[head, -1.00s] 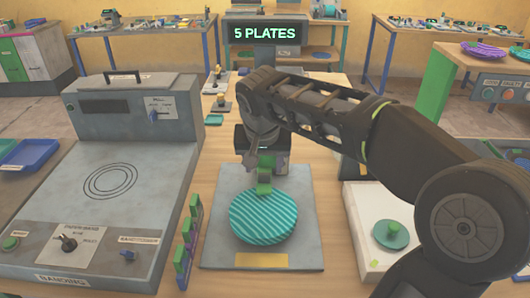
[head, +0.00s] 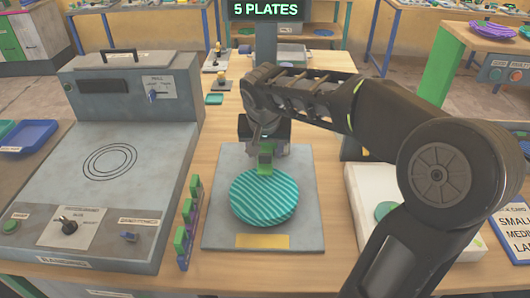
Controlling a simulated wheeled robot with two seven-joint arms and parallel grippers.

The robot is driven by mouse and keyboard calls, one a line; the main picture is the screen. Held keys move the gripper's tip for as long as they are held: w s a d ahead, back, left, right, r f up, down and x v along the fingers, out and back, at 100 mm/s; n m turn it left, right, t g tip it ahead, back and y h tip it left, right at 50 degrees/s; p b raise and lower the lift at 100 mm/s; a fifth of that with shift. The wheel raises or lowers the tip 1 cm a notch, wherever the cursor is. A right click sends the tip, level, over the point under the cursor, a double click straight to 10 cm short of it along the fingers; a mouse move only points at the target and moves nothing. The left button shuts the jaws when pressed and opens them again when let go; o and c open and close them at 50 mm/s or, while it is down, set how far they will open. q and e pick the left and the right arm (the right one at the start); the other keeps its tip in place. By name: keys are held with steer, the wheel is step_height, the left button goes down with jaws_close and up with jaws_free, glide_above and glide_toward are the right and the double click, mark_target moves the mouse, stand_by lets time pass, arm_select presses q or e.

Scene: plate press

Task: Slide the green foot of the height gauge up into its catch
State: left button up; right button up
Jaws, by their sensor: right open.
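The height gauge stands at the centre, with a grey base plate (head: 220,225) and a dark post (head: 265,45) behind. Its green foot (head: 265,172) hangs just above or against the far edge of a teal striped plate stack (head: 264,197); I cannot tell if they touch. A sign on the post (head: 266,9) reads "5 PLATES". My right gripper (head: 262,137) is open, pointing down just above and behind the foot. Its fingers are small and dark against the gauge, and the catch is hidden or not distinguishable. My left gripper is not in view.
A grey machine (head: 130,85) with a ringed top fills the left. A rack of green and purple pieces (head: 188,225) stands beside the base plate. A white tray (head: 366,225) with a green disc lies right, partly under my right arm. Blue trays (head: 28,137) are far left.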

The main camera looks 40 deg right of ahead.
steer(key=shift+x, duration=1.2)
steer(key=shift+c, duration=0.2)
jaws_close()
steer(key=shift+r, duration=0.1)
